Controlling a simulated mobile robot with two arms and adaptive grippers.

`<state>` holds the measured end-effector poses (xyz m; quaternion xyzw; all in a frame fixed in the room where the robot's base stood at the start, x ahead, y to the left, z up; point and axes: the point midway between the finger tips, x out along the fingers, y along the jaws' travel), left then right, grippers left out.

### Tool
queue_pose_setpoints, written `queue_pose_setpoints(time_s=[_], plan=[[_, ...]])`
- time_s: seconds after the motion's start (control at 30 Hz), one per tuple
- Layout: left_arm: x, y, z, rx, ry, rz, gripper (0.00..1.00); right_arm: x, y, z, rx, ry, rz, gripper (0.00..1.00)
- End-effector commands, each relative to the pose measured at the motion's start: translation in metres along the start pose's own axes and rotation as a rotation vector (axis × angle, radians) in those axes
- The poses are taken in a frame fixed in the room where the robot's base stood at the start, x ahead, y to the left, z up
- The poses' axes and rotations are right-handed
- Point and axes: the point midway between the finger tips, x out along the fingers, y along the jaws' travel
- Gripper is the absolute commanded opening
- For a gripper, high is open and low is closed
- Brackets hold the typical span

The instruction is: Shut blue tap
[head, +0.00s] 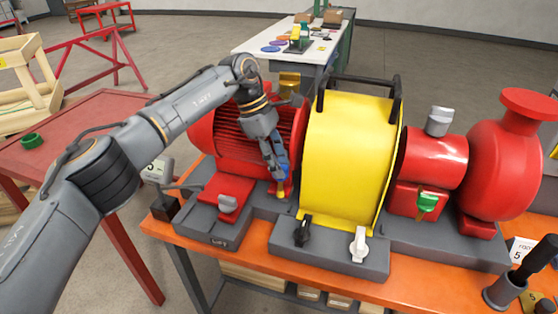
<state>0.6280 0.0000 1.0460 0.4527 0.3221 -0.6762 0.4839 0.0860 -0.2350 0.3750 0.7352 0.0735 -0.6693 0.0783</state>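The blue tap (283,160) shows as a small patch of blue at the front right end of the red motor, just left of the yellow guard. A small yellow piece (281,189) shows right below it. My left gripper (275,172) comes down from above and is at the blue tap, covering much of it. The fingers are small and overlap the blue part, so I cannot tell whether they are closed on it or how the tap's handle is turned.
The yellow guard (345,150) stands close to the right of my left gripper. Other taps are black (302,233), white (359,244), green (427,203) and grey (228,204). The red pump (500,165) is at the right. A red table (80,125) stands left.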

Motion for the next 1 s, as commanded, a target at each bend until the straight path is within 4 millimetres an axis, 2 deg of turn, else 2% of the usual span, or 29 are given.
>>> queue_pose_setpoints(time_s=[0.27,0.37,0.73,1.0], plan=[[-0.001,0.001,0.0,-0.002,0.0,0.004,0.38,0.0,0.002,0.0,-0.001,0.0,0.002,0.36],[-0.007,0.001,-0.001,-0.002,0.0,0.005,0.38,0.0,0.002,0.0,-0.001,0.0,0.002,0.36],[-0.062,-0.001,0.0,-0.002,0.0,0.006,0.38,0.0,0.001,0.0,0.0,0.0,0.001,0.36],[-0.081,-0.002,0.0,0.0,0.0,0.003,0.38,0.0,0.0,0.0,0.0,0.0,0.0,0.36]])
